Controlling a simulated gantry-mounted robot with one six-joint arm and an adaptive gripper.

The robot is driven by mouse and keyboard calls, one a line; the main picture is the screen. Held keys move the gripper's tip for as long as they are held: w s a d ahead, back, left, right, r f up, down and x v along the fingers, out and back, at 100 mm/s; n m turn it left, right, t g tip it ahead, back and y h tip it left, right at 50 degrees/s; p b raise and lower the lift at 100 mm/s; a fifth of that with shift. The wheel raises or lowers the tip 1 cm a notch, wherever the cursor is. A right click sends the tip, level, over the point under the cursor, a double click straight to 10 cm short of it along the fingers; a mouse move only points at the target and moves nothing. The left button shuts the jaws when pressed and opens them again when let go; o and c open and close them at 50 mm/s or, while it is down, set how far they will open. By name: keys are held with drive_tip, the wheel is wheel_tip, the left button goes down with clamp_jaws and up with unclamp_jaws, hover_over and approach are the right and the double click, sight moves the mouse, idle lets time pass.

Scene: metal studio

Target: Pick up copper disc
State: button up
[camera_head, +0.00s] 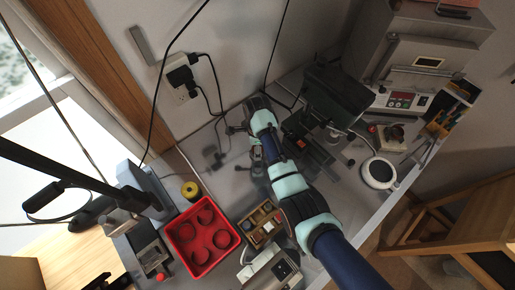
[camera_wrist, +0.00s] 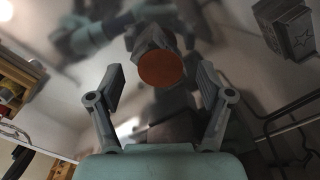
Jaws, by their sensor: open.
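The copper disc (camera_wrist: 161,69) shows in the wrist view as a flat orange-brown round. It sits on or against a grey block (camera_wrist: 153,38), ahead of and between my fingers. My gripper (camera_wrist: 160,88) is open, with one finger on each side of the disc's line. I see no contact between the fingers and the disc. In the head view my gripper (camera_head: 257,165) is over the metal table near its middle. The disc cannot be made out there.
A yellow roll (camera_head: 190,189) is behind the tray. A dark machine (camera_head: 336,95) stands close right of my arm. A white round pad (camera_head: 378,173) lies farther right.

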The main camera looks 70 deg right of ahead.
drive_tip(key=c, duration=1.1)
drive_tip(key=shift+o, duration=0.2)
wheel_tip(320, 180, up, 21)
drive_tip(key=p, duration=1)
drive_tip(key=shift+f, duration=0.2)
